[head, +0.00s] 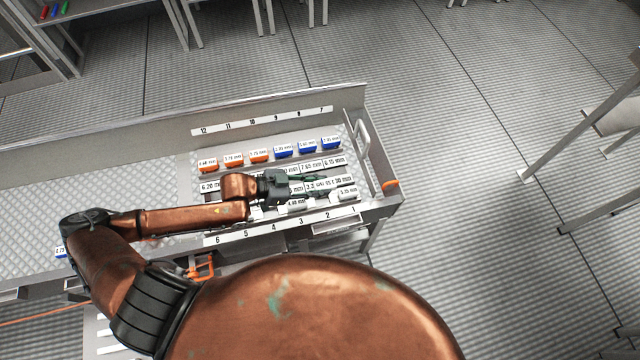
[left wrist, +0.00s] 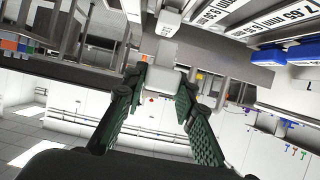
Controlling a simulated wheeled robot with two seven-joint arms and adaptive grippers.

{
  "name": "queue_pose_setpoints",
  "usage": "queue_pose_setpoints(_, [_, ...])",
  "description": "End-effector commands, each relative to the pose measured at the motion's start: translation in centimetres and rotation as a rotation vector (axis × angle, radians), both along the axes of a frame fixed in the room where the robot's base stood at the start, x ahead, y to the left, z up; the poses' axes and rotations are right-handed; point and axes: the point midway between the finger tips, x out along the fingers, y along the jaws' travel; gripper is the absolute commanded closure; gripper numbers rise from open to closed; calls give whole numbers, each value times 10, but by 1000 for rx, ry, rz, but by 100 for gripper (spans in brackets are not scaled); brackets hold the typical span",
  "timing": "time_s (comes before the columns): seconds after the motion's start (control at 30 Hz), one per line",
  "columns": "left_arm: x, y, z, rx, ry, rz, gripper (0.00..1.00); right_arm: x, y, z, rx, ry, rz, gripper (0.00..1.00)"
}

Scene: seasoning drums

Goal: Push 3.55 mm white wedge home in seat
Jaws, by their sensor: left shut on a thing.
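My left gripper (head: 318,184) reaches in from the left over the right end of the bench, above the rows of labelled pieces. In the left wrist view its green fingers (left wrist: 163,92) are shut on a white block (left wrist: 160,86), which looks like the white wedge; its size label cannot be read. In the head view the gripper hides the held block and the seat under it. Whether the block is fully down cannot be told. Another white block (left wrist: 168,22) stands just beyond it in the left wrist view. My right gripper is not in view.
White blocks marked 4.80 mm (head: 297,204) and 5.75 mm (head: 348,193) stand in the front row. Orange blocks (head: 233,160) and blue blocks (head: 307,146) stand in the back row. A metal handle (head: 362,137) rises at the bench's right end. The bench's left part is mostly clear.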

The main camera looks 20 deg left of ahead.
Motion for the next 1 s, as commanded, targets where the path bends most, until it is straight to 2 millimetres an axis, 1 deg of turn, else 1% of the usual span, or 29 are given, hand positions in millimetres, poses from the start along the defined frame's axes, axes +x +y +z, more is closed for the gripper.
queue_pose_setpoints(0.03, [0,0,-7,-2,1,0,100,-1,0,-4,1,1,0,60])
queue_pose_setpoints(0.1, [0,0,-14,-1,2,0,100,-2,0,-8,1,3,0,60])
queue_pose_setpoints(0.5, [-1,2,-50,-1,0,-2,100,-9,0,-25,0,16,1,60])
queue_pose_setpoints(0.7, [-2,2,-57,-2,-1,-1,100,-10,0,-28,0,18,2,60])
queue_pose_setpoints(1.0, [-2,2,-57,-1,-2,-1,100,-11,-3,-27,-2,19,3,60])
